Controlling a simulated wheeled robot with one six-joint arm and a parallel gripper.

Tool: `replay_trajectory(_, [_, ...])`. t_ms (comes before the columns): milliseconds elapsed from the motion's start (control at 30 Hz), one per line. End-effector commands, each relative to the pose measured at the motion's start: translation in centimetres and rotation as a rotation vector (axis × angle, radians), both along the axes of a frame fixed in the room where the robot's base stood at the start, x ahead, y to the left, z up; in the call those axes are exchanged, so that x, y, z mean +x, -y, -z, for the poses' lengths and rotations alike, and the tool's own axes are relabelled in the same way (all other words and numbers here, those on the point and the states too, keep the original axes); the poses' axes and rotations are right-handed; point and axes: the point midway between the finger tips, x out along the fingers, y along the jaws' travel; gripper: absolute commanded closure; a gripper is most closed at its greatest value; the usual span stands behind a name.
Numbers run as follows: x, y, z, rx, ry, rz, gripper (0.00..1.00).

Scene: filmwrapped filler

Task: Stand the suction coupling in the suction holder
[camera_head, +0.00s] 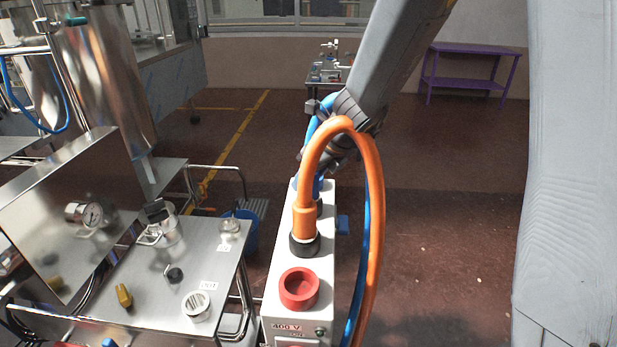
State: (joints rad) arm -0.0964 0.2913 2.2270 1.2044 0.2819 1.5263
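A thick orange hose (374,215) arches up over the white box (284,258), and its orange end piece (303,222) stands upright at a black ring (304,246) on the box top. A blue hose (366,235) runs beside it. Just behind, a blue fitting (318,187) shows at the far end of the box, under my gripper (314,165). I cannot tell which of these is the suction coupling or the suction holder. My gripper is dark, points down, and is partly hidden by the orange hose. Its fingers and anything between them are not clear.
A red round socket (299,288) sits nearer on the box, above a 400 V label. On the left a steel table (150,275) carries a glass vessel, a yellow knob (124,296) and ring ports. A purple table (470,62) stands far back. The floor at right is open.

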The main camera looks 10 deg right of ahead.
Motion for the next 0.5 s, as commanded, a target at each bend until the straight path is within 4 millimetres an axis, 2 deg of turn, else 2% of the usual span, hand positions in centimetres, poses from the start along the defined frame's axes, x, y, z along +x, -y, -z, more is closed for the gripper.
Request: replay_trajectory(500, [0.05,-0.01,0.41,0.0,0.001,0.001,0.97])
